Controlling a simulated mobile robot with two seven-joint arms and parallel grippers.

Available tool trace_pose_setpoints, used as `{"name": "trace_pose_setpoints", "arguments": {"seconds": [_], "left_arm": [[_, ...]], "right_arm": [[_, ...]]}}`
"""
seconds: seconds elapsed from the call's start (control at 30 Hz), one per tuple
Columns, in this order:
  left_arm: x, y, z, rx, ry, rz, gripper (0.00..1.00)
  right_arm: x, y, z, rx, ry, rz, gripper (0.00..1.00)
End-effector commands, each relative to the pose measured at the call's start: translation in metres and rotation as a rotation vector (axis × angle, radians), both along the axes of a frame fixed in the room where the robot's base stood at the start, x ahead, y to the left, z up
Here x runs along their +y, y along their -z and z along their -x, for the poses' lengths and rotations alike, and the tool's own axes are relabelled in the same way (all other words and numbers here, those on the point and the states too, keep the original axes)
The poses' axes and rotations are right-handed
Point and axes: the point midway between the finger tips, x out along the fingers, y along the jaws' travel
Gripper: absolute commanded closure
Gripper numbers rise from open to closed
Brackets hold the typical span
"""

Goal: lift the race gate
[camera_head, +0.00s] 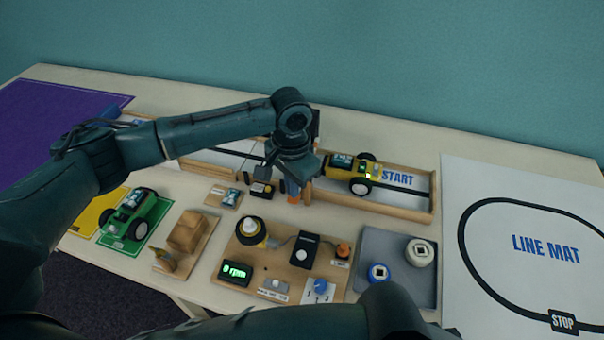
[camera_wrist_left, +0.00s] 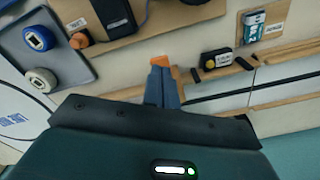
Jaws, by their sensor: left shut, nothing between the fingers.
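The race gate most likely is the small orange-topped piece at the left end of the start lane. Its orange part (camera_head: 293,199) shows just under my left gripper (camera_head: 291,182) in the head view. In the left wrist view the orange part (camera_wrist_left: 176,73) peeks out beside and behind the fingertips (camera_wrist_left: 160,68). My left gripper is shut with nothing between its fingers. It is close to the orange part; I cannot tell whether they touch. My gripper and wrist hide much of the gate. My right gripper is not in view.
A yellow car (camera_head: 342,166) stands in the start lane (camera_head: 424,186) to the right. A motor board (camera_head: 226,262), a grey tray (camera_head: 370,241), a green car (camera_head: 128,220) and a wooden block (camera_head: 187,232) stand in front. A line mat (camera_head: 530,215) lies right.

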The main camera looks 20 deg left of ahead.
Motion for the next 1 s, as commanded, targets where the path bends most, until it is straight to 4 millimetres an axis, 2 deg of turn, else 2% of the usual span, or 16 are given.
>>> {"name": "trace_pose_setpoints", "arguments": {"seconds": [0.37, 1.0], "left_arm": [[0.000, 0.001, 0.000, 0.000, 0.000, 0.000, 1.00], [0.000, 0.032, -0.005, 0.001, -0.001, 0.001, 1.00]], "right_arm": [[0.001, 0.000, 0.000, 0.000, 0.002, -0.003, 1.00], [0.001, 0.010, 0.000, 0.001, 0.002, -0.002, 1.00]]}}
